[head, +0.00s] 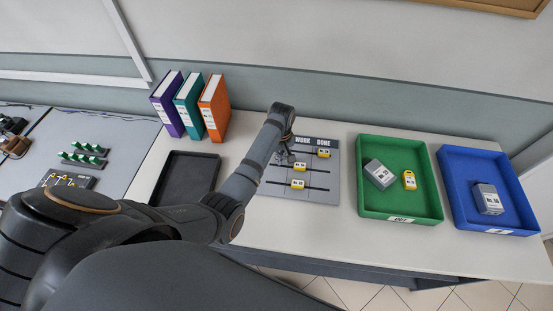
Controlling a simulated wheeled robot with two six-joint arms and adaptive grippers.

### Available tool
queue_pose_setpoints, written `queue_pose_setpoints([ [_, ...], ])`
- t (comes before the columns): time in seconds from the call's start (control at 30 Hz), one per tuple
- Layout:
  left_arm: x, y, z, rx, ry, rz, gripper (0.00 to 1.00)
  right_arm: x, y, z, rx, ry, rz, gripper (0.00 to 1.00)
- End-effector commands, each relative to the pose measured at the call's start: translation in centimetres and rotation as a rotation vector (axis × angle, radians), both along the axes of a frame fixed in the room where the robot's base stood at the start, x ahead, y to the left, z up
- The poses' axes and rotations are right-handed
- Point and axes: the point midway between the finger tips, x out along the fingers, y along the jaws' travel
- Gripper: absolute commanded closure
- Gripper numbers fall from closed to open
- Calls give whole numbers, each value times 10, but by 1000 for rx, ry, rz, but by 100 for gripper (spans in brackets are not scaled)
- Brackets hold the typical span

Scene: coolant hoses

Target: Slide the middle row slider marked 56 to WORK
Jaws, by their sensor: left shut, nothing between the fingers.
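The grey slider board (318,195) lies on the table, with the headings WORK and DONE along its top. The middle row slider (299,168) is a small yellow block with a white label, part way along its dark rail and roughly below WORK. Its number is too small to read. The top row slider (323,152) is further right, below DONE. The bottom row slider (298,184) is below the middle one. My left gripper (286,158) is shut and empty over the board's upper left, close to the middle slider. My arm hides the board's upper left corner. My right gripper is out of view.
A green tray (397,217) with a grey box and a yellow tag, and a blue tray (508,158) with a grey box, stand to the right. A black tray (177,160) and three binders (213,107) are at the left. The table in front of the board is clear.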

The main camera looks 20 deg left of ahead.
Motion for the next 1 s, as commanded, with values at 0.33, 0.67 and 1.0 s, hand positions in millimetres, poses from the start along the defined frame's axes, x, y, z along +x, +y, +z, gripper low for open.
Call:
queue_pose_setpoints([
  [0.33,1,0,33,0,-3,0,100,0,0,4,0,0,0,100],
  [0.67,0,0,58,1,-1,0,100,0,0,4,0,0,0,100],
  [1.0,0,0,59,0,0,0,100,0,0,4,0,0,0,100],
])
